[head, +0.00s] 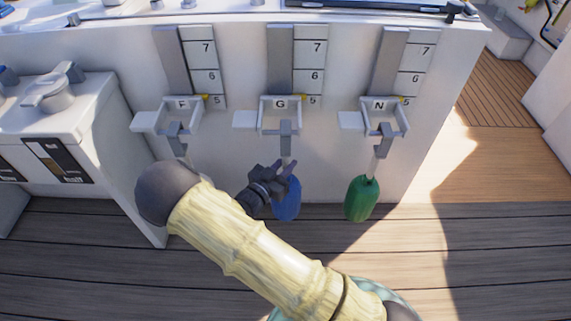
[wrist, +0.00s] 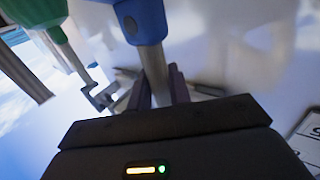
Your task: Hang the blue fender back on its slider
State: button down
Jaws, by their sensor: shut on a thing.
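The blue fender (head: 288,205) hangs upright below the slider marked G (head: 281,115), just above the deck. My gripper (head: 280,172) is at the top of the fender, below the G slider's grey hook (head: 286,136). In the wrist view the blue fender (wrist: 143,18) is at the top, and its pale stem (wrist: 152,62) runs between the two dark fingers (wrist: 158,88), which are shut on it. A pale piece of the stem shows between my gripper and the hook in the head view. Whether it is seated on the hook I cannot tell.
A green fender (head: 361,198) hangs from the slider marked N (head: 385,118) to the right. The slider marked F (head: 177,115) is to the left, its lower part behind my arm. A white console (head: 60,110) stands at far left. Plank deck (head: 450,250) is clear at right.

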jog(key=c, duration=1.2)
grip_release()
jog(key=p+v, duration=0.6)
jog(key=v, duration=1.1)
jog(key=shift+s+a, duration=0.15)
jog(key=shift+s, duration=0.05)
